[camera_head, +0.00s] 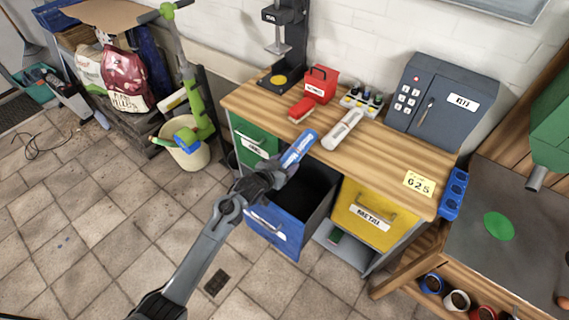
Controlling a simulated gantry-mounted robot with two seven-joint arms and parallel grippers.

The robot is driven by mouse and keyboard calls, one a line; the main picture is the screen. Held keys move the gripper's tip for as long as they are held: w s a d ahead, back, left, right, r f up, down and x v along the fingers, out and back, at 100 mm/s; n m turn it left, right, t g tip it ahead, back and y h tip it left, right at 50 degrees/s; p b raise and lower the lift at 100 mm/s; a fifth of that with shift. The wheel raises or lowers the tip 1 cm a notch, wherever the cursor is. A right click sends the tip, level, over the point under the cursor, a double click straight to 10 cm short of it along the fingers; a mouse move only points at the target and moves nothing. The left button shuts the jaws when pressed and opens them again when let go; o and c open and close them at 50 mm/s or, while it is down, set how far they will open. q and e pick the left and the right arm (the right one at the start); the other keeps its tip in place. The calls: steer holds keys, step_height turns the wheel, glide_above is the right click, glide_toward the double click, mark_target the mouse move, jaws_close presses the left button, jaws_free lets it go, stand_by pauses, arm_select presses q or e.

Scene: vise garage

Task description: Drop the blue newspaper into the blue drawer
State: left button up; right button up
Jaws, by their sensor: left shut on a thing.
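My left gripper (279,172) is shut on a rolled blue newspaper (299,148), which sticks up and to the right from the fingers. The blue drawer (275,234) is pulled open below the workbench, and its dark inside (312,187) shows. The gripper and newspaper are over the drawer's back left part in the picture, in front of the bench edge. The gripper hides part of the drawer's left side. How high the newspaper is above the drawer I cannot tell. My right gripper is not in view.
The wooden workbench (385,160) carries a red box (320,84), a red stapler-like thing (301,110), a white bar (343,130) and a grey safe (440,103). A green drawer (254,146) and a yellow drawer (364,214) flank the blue one. A bucket (191,151) stands left on the tiled floor.

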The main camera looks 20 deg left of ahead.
arm_select(q)
steer(key=shift+r, duration=0.1)
steer(key=o, duration=1.3)
steer(key=shift+c, duration=0.2)
steer(key=v, duration=1)
steer(key=shift+s+r, duration=0.2)
steer(key=shift+s, duration=0.15)
steer(key=shift+a, duration=0.1)
